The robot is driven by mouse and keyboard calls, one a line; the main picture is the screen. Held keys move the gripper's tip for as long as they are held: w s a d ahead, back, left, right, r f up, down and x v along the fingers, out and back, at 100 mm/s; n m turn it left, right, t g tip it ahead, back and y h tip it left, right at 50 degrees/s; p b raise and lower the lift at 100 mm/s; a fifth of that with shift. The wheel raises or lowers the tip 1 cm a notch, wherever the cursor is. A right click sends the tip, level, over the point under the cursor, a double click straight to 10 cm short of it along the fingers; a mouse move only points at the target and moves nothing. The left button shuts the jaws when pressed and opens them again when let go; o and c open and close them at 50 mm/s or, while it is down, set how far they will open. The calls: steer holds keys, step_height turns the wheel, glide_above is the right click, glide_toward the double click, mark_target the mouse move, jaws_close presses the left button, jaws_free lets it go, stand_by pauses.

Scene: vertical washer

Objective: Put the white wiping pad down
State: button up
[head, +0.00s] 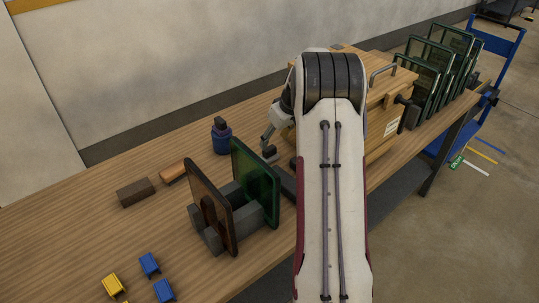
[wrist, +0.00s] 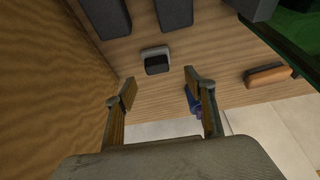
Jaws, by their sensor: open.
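A small pad-like block (wrist: 157,60) with a pale rim and a dark face lies on the wooden bench in the wrist view. It may be the white wiping pad, but I cannot tell for sure. My gripper (wrist: 160,88) is open, with nothing between its fingers, and the block lies just beyond the fingertips in the picture. In the head view my gripper (head: 268,150) is left of my arm, near the wooden box, and partly hidden. No white pad shows in the head view; my arm hides part of the bench.
A wooden box (head: 378,138) stands close to my gripper. A rack (head: 213,240) holds a brown-framed panel (head: 205,190) and a green panel (head: 262,190). A blue jar (head: 221,141), a brush (head: 173,173) and a dark block (head: 136,192) are farther left. Bench room is clear at far left.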

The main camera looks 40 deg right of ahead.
mark_target(270, 148)
steer(key=shift+x, duration=1.3)
steer(key=shift+f, duration=0.1)
steer(key=shift+d+x, duration=0.2)
steer(key=shift+x, duration=1.05)
steer(key=shift+d+x, duration=0.15)
steer(key=shift+x, duration=1.1)
steer(key=shift+w, duration=0.15)
steer(key=c, duration=1.3)
steer(key=shift+r, duration=5.05)
